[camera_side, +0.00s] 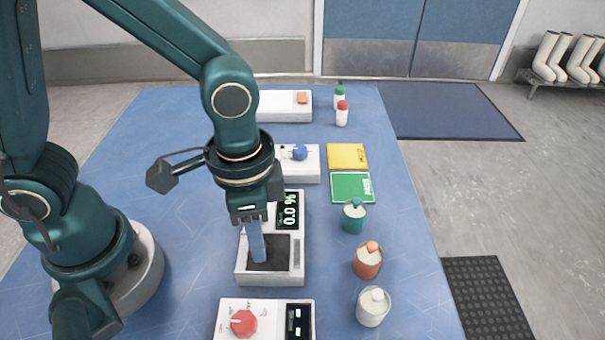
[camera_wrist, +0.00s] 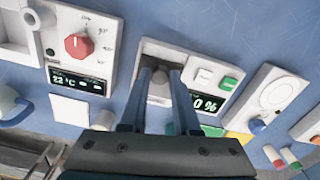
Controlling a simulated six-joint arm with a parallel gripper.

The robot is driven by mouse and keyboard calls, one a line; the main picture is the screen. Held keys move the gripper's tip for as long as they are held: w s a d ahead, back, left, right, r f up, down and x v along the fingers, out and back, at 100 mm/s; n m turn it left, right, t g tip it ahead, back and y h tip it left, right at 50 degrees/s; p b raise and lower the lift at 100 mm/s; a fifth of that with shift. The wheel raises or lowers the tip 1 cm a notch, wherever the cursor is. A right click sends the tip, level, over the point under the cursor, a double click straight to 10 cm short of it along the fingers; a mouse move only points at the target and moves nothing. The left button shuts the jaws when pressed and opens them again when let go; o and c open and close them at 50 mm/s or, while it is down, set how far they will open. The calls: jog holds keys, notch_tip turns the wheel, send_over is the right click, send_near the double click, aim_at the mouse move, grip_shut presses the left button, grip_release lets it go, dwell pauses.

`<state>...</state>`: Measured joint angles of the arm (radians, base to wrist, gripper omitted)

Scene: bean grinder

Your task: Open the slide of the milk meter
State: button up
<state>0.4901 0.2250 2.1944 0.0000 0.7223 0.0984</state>
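A white meter (camera_side: 240,270) with a dark display reading 0.0 % (camera_side: 288,210) and a dark recess stands on the blue table; no label shows which meter it is. It also shows in the wrist view (camera_wrist: 205,65). My gripper (camera_side: 258,258) points down into the recess, its blue fingers hiding part of it. In the wrist view, the fingers (camera_wrist: 160,75) are apart, with a grey knob (camera_wrist: 159,88) between them. A gap seems to show around the knob; contact is hard to judge. A white button and a green button sit beside the recess.
A white unit (camera_side: 265,308) with a red dial stands close in front. Behind are a white unit with a blue knob (camera_side: 299,153) and another white box (camera_side: 285,107). Yellow and green cards (camera_side: 352,187) and several lidded jars (camera_side: 368,260) line the right side.

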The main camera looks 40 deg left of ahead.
grip_shut()
jog(key=shift+r, duration=0.1)
dwell(1.1)
